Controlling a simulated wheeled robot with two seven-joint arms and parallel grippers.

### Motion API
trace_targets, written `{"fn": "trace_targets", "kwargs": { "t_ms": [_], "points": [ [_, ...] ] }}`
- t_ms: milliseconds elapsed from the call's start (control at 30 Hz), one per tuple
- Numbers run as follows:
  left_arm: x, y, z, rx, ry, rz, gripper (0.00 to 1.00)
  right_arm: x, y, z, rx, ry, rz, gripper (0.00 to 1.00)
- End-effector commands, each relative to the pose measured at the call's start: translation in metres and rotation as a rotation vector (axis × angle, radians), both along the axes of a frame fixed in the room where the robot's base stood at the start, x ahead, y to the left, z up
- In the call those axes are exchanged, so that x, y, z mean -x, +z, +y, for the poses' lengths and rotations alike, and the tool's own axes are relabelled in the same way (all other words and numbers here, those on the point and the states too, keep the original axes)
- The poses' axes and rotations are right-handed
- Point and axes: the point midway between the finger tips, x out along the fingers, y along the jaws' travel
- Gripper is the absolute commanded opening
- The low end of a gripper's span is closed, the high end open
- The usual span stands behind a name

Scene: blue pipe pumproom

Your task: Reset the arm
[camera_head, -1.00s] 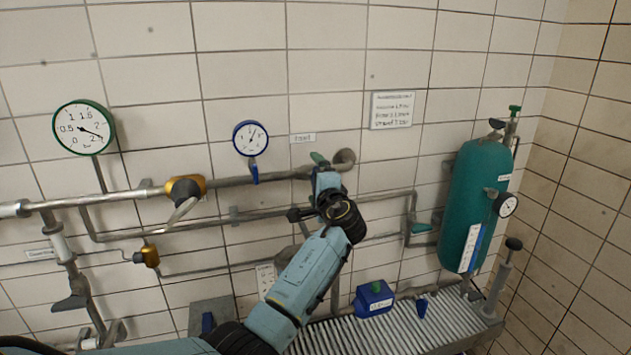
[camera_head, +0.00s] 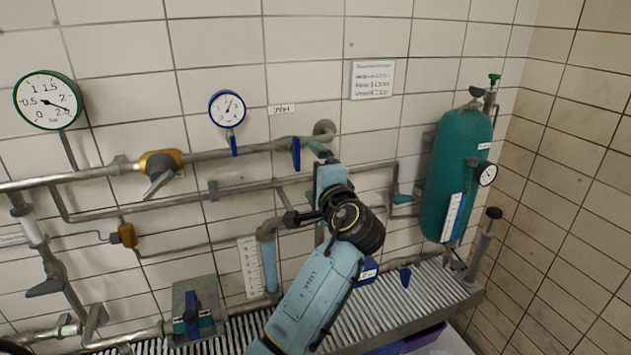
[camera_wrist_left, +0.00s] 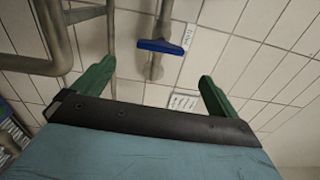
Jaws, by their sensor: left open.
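My left arm (camera_head: 322,285) comes in from below. My left gripper (camera_head: 318,150) points at the tiled wall, its green fingertip just right of a blue valve handle (camera_head: 296,154) on the upper pipe. In the left wrist view the two green fingers of the gripper (camera_wrist_left: 153,86) are spread wide with nothing between them. The blue handle (camera_wrist_left: 160,46) shows beyond the fingers, apart from them. My right gripper is not in view.
A green tank (camera_head: 455,175) stands at the right. Pipes, a brass valve (camera_head: 160,163), a green-rimmed gauge (camera_head: 47,101) and a blue gauge (camera_head: 227,109) line the wall. A ribbed grey bench (camera_head: 425,300) runs below, with a blue box (camera_head: 368,270) partly behind my arm.

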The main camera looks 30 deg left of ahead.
Motion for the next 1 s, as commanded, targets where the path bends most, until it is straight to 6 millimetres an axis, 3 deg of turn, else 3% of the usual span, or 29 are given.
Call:
{"fn": "trace_targets", "kwargs": {
  "t_ms": [200, 700, 767, 867, 1000],
  "points": [
    [0.008, 0.000, -0.008, 0.000, 0.000, 0.000, 0.98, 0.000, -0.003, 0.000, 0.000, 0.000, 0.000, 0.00],
    [0.009, -0.003, -0.007, 0.009, -0.001, 0.002, 0.98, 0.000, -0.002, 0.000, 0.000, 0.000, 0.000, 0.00],
    [0.013, -0.014, -0.006, 0.040, -0.006, 0.007, 0.98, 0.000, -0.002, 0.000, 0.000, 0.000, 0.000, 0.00],
    [0.030, -0.053, -0.003, 0.158, -0.021, 0.023, 0.98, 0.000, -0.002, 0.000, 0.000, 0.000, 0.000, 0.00],
    [0.080, -0.134, -0.003, 0.444, -0.036, 0.066, 0.98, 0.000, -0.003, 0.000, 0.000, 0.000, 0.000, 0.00]
  ]
}}
